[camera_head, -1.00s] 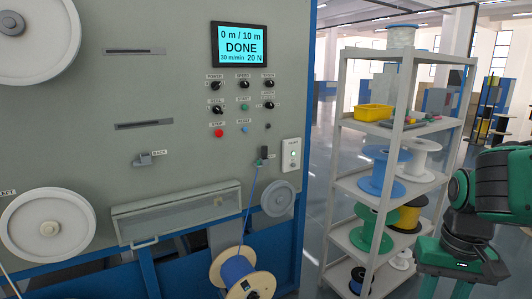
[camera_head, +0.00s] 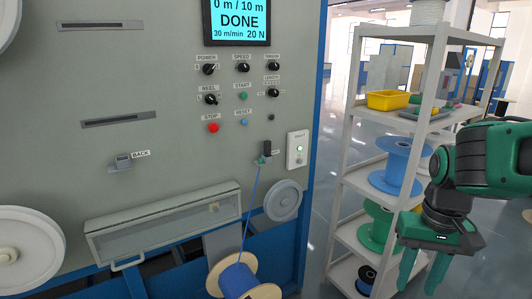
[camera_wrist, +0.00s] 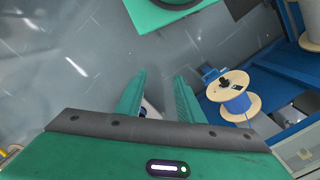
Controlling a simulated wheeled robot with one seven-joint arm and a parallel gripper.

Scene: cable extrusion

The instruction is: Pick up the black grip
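A small upright black handle, which looks like the black grip (camera_head: 267,148), is on the grey machine panel beside the green cable outlet (camera_head: 261,160). A blue cable (camera_head: 250,205) runs from there down to a spool of blue cable (camera_head: 238,278). My gripper (camera_head: 420,287) hangs to the right of the machine, in front of the shelf, well apart from the handle. Its two green fingers (camera_wrist: 160,78) are open with nothing between them. The spool is in the wrist view (camera_wrist: 234,103), with a small dark piece at its hub. I cannot make out the handle in the wrist view.
A white shelf (camera_head: 345,160) with spools and a yellow bin (camera_head: 388,100) stands right of the machine, behind my arm. A white switch box (camera_head: 297,149) and a grey wheel (camera_head: 283,200) are close to the handle. Grey floor (camera_wrist: 60,60) is open under my gripper.

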